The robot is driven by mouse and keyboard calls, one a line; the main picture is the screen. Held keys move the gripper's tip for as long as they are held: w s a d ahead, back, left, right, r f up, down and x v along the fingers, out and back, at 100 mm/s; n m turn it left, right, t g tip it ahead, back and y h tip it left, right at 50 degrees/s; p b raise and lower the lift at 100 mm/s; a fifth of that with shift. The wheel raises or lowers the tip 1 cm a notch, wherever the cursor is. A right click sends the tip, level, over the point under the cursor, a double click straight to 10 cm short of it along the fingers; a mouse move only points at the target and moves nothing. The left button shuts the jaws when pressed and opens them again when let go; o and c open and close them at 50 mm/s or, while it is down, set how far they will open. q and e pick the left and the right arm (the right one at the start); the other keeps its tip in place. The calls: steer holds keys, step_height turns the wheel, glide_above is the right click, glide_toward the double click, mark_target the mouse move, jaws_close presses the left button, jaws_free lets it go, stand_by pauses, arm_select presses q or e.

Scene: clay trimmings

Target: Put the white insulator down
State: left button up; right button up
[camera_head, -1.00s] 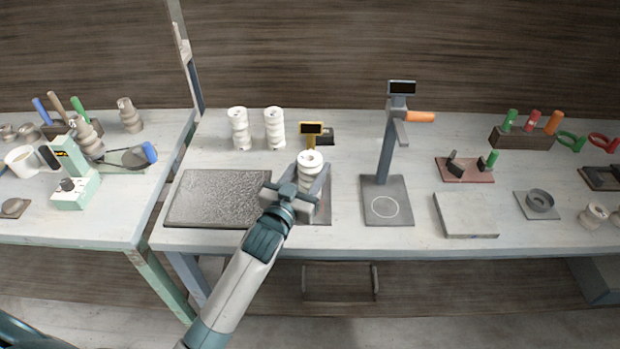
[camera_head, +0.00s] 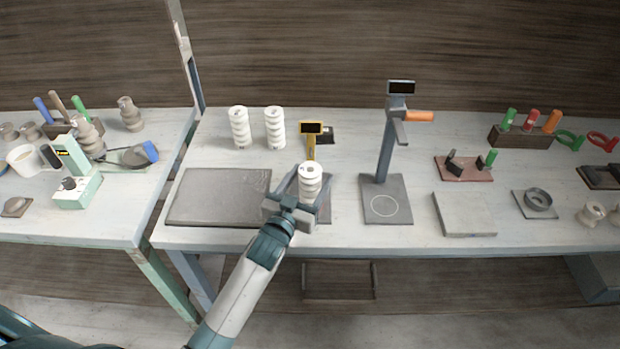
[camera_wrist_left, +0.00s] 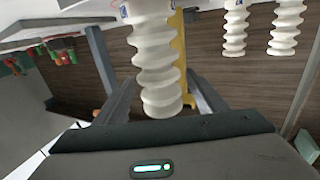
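The white insulator (camera_head: 310,183) stands upright on the dark plate (camera_head: 323,214) in front of a yellow post with a black display (camera_head: 312,129). My left gripper (camera_head: 303,190) is at its near side, with a finger on either side of it. In the left wrist view the insulator (camera_wrist_left: 156,65) lies between the two spread fingers, with gaps beside it, so the gripper is open. The view there looks upside down. My right gripper is not in view.
Two similar white insulators (camera_head: 240,128) (camera_head: 275,128) stand behind to the left. A textured dark mat (camera_head: 218,197) lies left of the gripper. A grey stand with an orange handle (camera_head: 386,150) rises to the right. The bench's front edge is close below.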

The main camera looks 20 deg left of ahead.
arm_select(q)
steer(key=shift+r, duration=0.1)
steer(key=shift+s, duration=0.45)
steer(key=s+a+b, duration=0.1)
steer(key=s+b, duration=0.2)
steer(key=s, duration=0.8)
steer(key=shift+a, duration=0.15)
